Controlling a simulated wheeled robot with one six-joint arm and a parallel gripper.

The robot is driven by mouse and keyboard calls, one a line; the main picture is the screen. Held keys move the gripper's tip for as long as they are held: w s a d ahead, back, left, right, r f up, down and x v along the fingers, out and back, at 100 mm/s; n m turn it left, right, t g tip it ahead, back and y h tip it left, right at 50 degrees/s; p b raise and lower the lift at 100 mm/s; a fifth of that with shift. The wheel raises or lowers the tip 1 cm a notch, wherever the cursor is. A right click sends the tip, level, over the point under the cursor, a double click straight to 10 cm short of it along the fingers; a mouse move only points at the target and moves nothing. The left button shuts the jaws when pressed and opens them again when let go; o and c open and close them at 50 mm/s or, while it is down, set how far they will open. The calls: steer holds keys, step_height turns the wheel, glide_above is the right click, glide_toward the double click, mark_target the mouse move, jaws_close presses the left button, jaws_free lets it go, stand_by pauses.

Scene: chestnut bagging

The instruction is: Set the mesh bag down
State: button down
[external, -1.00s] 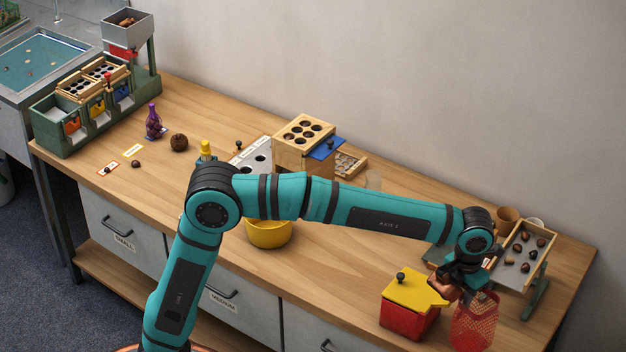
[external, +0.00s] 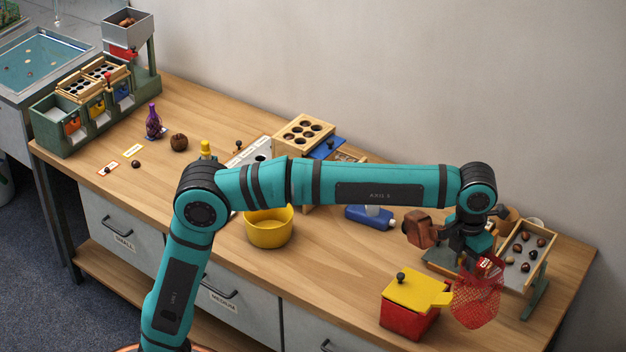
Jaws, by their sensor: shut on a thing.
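The red mesh bag (external: 478,305) hangs at the front right, just right of the red box with a yellow lid. My gripper (external: 482,262) is shut on the top of the bag, beside a small red and white tag. The bag looks tilted, with its body below the jaws. I cannot tell whether its bottom touches the table. My wrist partly hides the fingers.
The red box (external: 408,318) with its yellow lid (external: 417,287) stands close on the left. A slanted tray (external: 544,262) of chestnuts stands close on the right. A blue bottle (external: 368,216) lies behind. A yellow bowl (external: 268,230) is mid-table, with bare wood between.

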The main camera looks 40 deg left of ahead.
steer(key=r, duration=0.8)
steer(key=shift+w+a+r, duration=0.1)
steer(key=shift+w+r, duration=0.05)
steer(key=shift+w, duration=0.05)
steer(key=w+a+n, duration=0.3)
steer(key=w+a, duration=0.6)
steer(key=w, duration=0.3)
steer(key=w+a+n, duration=0.3)
steer(key=w+a, duration=0.6)
steer(key=w, duration=0.2)
steer(key=w+a+n, duration=0.3)
steer(key=w+a, duration=0.3)
steer(key=a, duration=0.6)
steer(key=w+a+n, duration=0.2)
steer(key=w+a, duration=0.4)
steer(key=a, duration=0.7)
steer(key=w+a+n, duration=0.3)
steer(key=w+a, duration=0.2)
steer(key=a, duration=0.7)
steer(key=s+a+n, duration=0.3)
steer(key=a+n, duration=0.1)
steer(key=a, duration=1.9)
steer(key=s+a+n, duration=0.3)
steer(key=a+n, duration=0.1)
steer(key=a, duration=1.9)
step_height(320, 180, down, 28)
steer(key=shift+d, duration=0.25)
steer(key=shift+f, duration=0.2)
